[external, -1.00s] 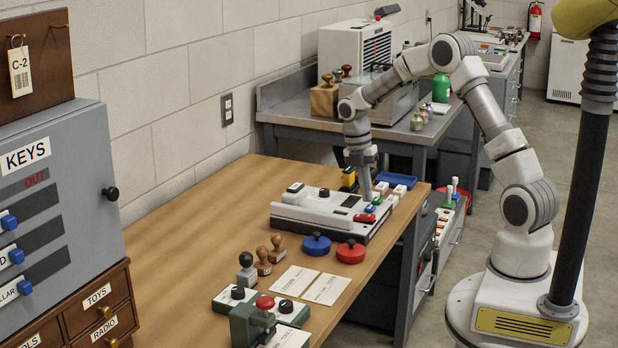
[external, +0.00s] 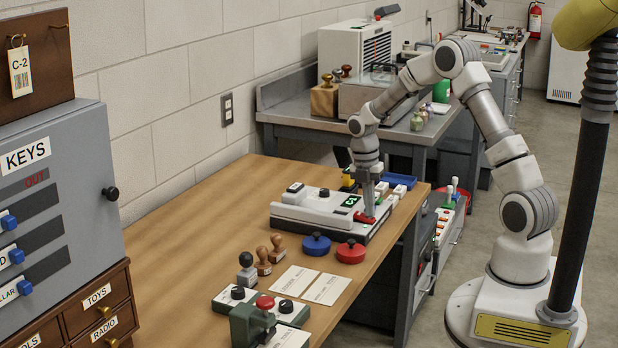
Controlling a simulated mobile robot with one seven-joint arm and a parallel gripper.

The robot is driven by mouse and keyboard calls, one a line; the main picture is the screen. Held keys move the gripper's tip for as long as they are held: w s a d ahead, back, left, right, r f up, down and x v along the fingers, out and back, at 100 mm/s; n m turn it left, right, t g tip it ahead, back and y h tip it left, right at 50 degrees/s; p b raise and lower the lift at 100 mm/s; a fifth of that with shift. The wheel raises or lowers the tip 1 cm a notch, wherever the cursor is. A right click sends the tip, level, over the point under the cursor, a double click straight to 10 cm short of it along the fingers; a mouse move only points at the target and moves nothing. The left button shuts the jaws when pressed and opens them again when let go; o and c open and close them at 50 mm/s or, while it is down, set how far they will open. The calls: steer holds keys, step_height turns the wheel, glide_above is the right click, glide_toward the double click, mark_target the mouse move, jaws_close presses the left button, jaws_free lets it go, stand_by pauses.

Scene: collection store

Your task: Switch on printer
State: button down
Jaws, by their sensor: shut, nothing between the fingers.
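The printer (external: 305,212) appears to be the white and dark desktop device on the wooden table. Its small display (external: 351,201) glows green with characters. A red switch (external: 364,218) sits on its top near the right end. My gripper (external: 369,213) is shut and empty, pointing down with its tips at the red switch. It seems to touch the switch and covers part of it.
A blue round-lidded item (external: 317,245) and a red one (external: 351,252) stand in front of the device. Wooden stamps (external: 264,261), paper cards (external: 327,288) and a green press (external: 252,325) lie nearer. A blue tray (external: 397,181) is behind. The table's left middle is clear.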

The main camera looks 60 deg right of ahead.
steer(key=shift+w, duration=0.15)
steer(key=shift+w+r+p, duration=0.1)
steer(key=shift+w+p, duration=0.4)
steer(key=shift+w, duration=0.2)
steer(key=shift+r+p, duration=0.6)
steer(key=shift+r, duration=0.05)
step_height(320, 180, up, 12)
steer(key=w+p, duration=0.2)
steer(key=p, duration=0.1)
steer(key=shift+w+r+p, duration=0.25)
steer(key=shift+w+p, duration=0.1)
steer(key=shift+p, duration=0.05)
steer(key=shift+f, duration=0.1)
